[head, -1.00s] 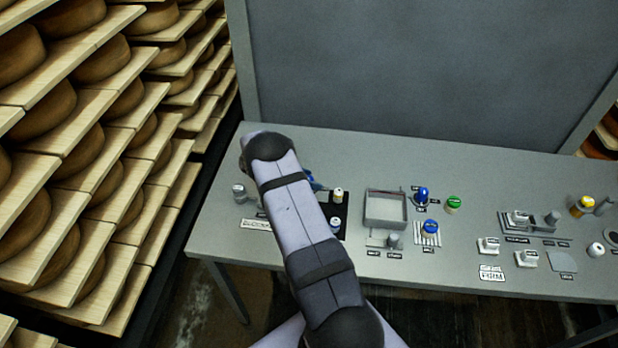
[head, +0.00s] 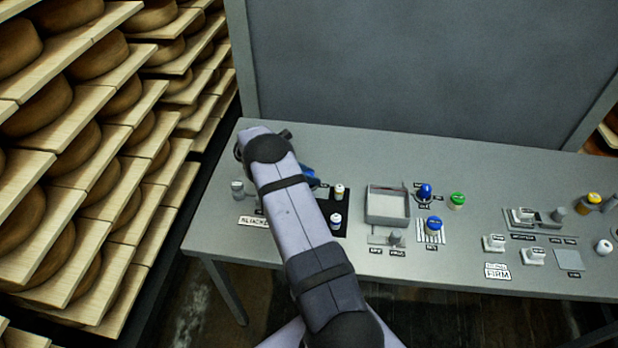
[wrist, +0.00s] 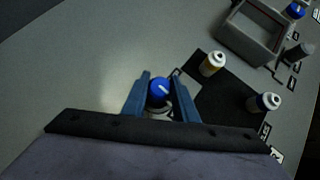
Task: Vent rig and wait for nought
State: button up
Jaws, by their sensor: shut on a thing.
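In the wrist view, my gripper (wrist: 160,93) has its two blue fingers on either side of a round blue knob (wrist: 160,89) with a white mark on top. It is shut on this knob, which sits above a pale metallic base, partly hidden by the fingers. In the head view my arm covers the knob, and only a bit of a blue finger shows beside the arm. A gauge is not clearly visible near the knob, and I cannot read any dial.
A black mat (wrist: 232,92) holds a yellow-topped vial (wrist: 212,63) and a blue-topped vial (wrist: 264,102), close right of my gripper. A grey open tray (head: 386,219) stands beyond.

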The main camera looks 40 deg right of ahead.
jog(key=shift+r, duration=0.1)
jog(key=o, duration=1.1)
jog(key=shift+c, duration=0.2)
jog(key=b+v, duration=0.3)
jog(key=v, duration=0.4)
jog(key=shift+a, duration=0.15)
jog(key=shift+r, duration=0.1)
